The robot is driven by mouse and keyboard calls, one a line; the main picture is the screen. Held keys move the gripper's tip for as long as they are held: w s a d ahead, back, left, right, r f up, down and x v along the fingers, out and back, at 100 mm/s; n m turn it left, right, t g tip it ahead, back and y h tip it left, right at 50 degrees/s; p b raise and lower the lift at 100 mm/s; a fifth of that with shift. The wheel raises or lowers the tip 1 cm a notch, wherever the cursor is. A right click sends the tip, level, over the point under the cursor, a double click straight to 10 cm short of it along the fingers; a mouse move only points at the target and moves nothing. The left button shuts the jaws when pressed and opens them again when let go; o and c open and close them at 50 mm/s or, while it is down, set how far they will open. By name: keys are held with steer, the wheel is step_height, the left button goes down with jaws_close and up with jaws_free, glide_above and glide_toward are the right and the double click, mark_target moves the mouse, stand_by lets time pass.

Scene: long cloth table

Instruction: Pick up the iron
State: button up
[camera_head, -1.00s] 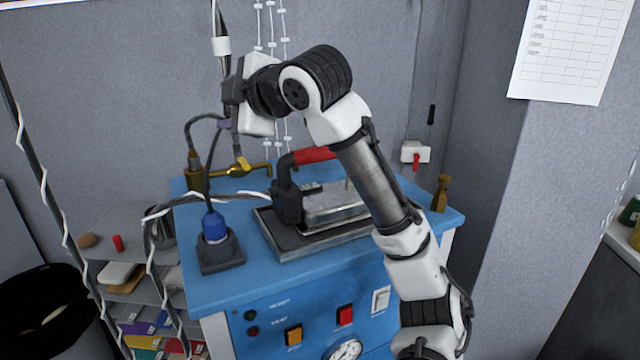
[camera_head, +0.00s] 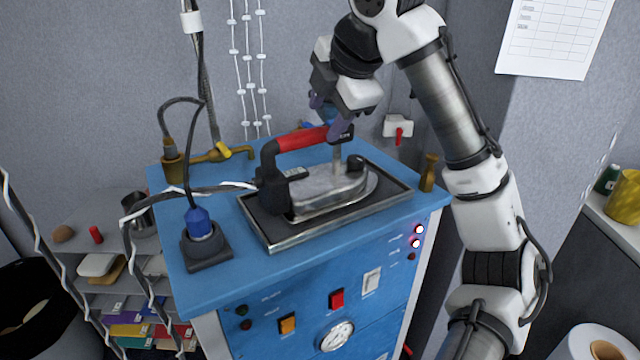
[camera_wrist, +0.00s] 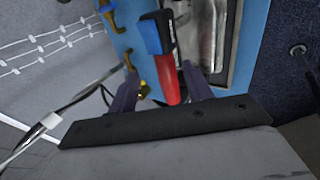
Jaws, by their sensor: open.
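The iron (camera_head: 322,190) has a silver body, a black rear block and a red handle (camera_head: 302,138). It rests on a dark metal-rimmed tray (camera_head: 385,203) on top of a blue cabinet. My gripper (camera_head: 328,118) is at the right end of the handle, coming from above and behind. In the wrist view the red handle (camera_wrist: 167,80) reaches between the two purple fingers of my gripper (camera_wrist: 160,88), with a gap on each side. The gripper is open. The tray and silver body show only partly in the wrist view.
A brass valve (camera_head: 222,152) and a small brass piece (camera_head: 429,173) stand on the blue top (camera_head: 215,281). The wall is close behind.

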mark_target(318, 130)
steer(key=shift+s+a+p+x, duration=0.15)
steer(key=shift+p+x, duration=0.1)
steer(key=shift+x, duration=0.7)
steer(key=shift+s+p+x, duration=0.15)
steer(key=shift+p+x, duration=0.05)
steer(key=shift+x, duration=0.75)
steer(key=shift+s+a+p+x, duration=0.1)
steer(key=shift+p+x, duration=0.15)
steer(key=shift+x, duration=0.7)
steer(key=shift+d+f, duration=0.1)
steer(key=shift+f, duration=0.1)
jaws_close()
steer(key=shift+r, duration=0.1)
